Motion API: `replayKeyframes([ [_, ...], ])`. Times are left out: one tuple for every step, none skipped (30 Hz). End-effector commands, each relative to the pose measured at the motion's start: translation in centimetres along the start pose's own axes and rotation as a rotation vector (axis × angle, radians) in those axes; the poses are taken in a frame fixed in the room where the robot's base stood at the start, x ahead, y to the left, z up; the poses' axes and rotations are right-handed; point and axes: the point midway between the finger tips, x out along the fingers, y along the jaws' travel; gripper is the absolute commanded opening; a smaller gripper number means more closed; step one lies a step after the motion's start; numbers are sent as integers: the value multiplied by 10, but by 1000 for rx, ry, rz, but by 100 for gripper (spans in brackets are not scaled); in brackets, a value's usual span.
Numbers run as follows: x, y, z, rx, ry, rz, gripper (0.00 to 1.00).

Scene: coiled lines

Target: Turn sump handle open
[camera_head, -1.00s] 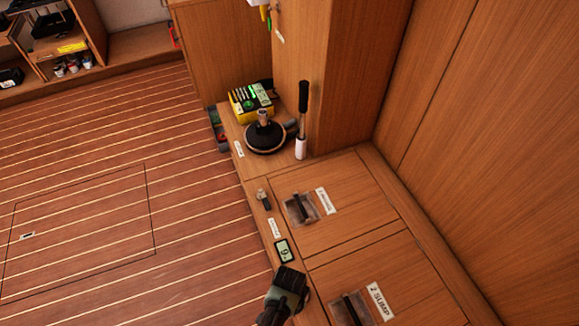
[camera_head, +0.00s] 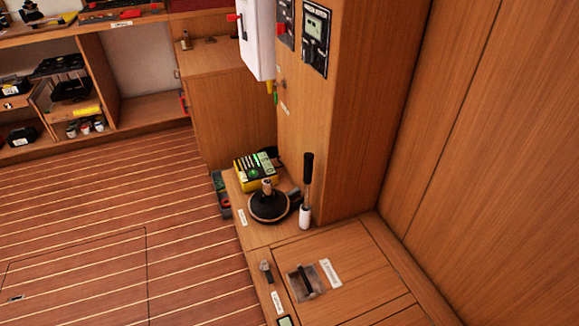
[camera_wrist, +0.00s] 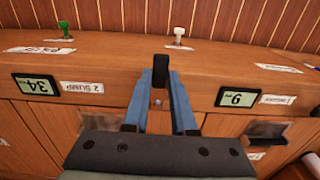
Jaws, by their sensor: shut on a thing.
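My gripper (camera_wrist: 160,76) shows in the wrist view, its two blue fingers shut on a short black handle (camera_wrist: 161,64). The handle stands lengthwise between the fingertips, on the front edge of the wooden locker top. A label reading 2 SUMP (camera_wrist: 82,87) is on the front face to the left of the fingers. My gripper and this handle are outside the head view.
A display reading 34 (camera_wrist: 36,85) is left of the fingers and one reading 9 (camera_wrist: 236,97) right. In the head view, another small handle (camera_head: 265,268) sits beside a hatch with a latch (camera_head: 305,281). A black round-based object (camera_head: 268,206) and yellow box (camera_head: 255,170) stand behind.

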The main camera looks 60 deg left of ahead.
Motion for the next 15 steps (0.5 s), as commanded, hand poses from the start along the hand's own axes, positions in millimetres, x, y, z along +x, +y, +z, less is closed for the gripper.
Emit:
replayKeyframes([
  [0, -1, 0, 3, 1, -3, 0],
  [0, -1, 0, 3, 1, -3, 0],
  [0, -1, 0, 3, 1, -3, 0],
  [0, -1, 0, 3, 1, -3, 30],
  [0, -1, 0, 2, 1, -3, 35],
  [0, -1, 0, 2, 1, -3, 42],
  [0, -1, 0, 2, 1, -3, 48],
  [0, -1, 0, 1, 1, -3, 53],
  [0, -1, 0, 1, 1, -2, 55],
  [0, -1, 0, 1, 1, -2, 55],
  [0, -1, 0, 1, 1, -2, 55],
  [0, 0, 0, 1, 1, -2, 55],
  [0, 0, 0, 1, 1, -2, 55],
  [0, 0, 0, 0, 1, -2, 55],
  [0, 0, 0, 0, 1, -2, 55],
])
